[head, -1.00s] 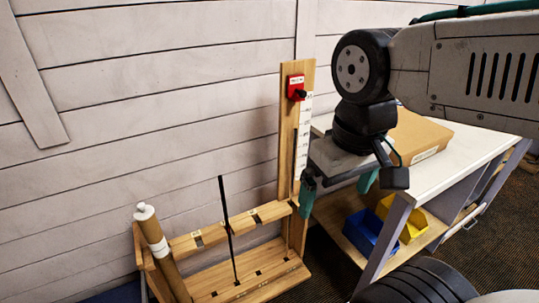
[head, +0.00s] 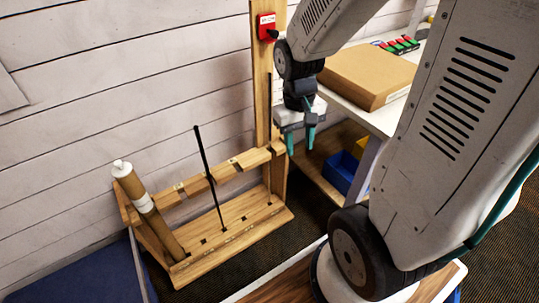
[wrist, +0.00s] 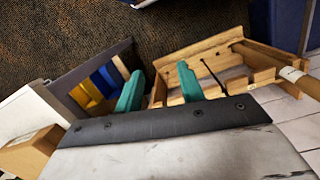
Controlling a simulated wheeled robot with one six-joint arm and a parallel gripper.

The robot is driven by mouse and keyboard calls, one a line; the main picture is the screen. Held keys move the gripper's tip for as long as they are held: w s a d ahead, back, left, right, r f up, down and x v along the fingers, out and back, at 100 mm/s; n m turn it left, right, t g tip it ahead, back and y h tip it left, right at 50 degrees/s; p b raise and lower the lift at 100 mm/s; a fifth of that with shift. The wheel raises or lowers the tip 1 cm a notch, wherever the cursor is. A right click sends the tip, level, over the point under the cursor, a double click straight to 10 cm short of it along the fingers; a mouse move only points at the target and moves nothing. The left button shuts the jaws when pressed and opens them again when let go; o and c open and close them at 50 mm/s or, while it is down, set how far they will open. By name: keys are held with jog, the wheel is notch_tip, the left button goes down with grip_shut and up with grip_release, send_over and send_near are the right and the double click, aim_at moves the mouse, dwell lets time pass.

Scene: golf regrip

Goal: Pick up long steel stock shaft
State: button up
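A thin dark shaft (head: 207,175) stands tilted slightly in the middle of a wooden rack (head: 240,224). A second thin dark shaft (head: 269,110) stands at the rack's right end, close against the tall wooden post. I cannot tell by colour which one is steel. My gripper (head: 301,144), with teal fingers, is open and empty, just right of the post and the second shaft, touching neither as far as I can see. In the wrist view the open fingers (wrist: 160,72) point toward the rack, and a thin dark shaft (wrist: 213,75) shows right of them.
A cardboard tube (head: 150,212) with a white cap leans at the rack's left end. A red box (head: 265,27) is on the post. To the right, a white bench holds a cardboard box (head: 367,75), with a blue bin (head: 341,172) below. A plank wall stands behind.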

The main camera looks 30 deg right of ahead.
jog(key=w+d+f+t, duration=0.25)
jog(key=w+f, duration=0.25)
jog(key=f, duration=0.3)
jog(key=w+d+f+t+h, duration=0.15)
jog(key=w+d+f, duration=0.25)
jog(key=f, duration=0.4)
jog(key=w+d+f+t+y, duration=0.1)
jog(key=w+d+f+t, duration=0.15)
jog(key=w+f, duration=0.4)
jog(key=t+h, duration=0.2)
jog(key=t, duration=0.7)
send_near(270, 122)
jog(key=w, duration=0.1)
jog(key=shift+y, duration=0.25)
jog(key=x, duration=0.7)
jog(key=shift+w+d+f, duration=0.15)
jog(key=shift+d+f, duration=0.2)
grip_shut()
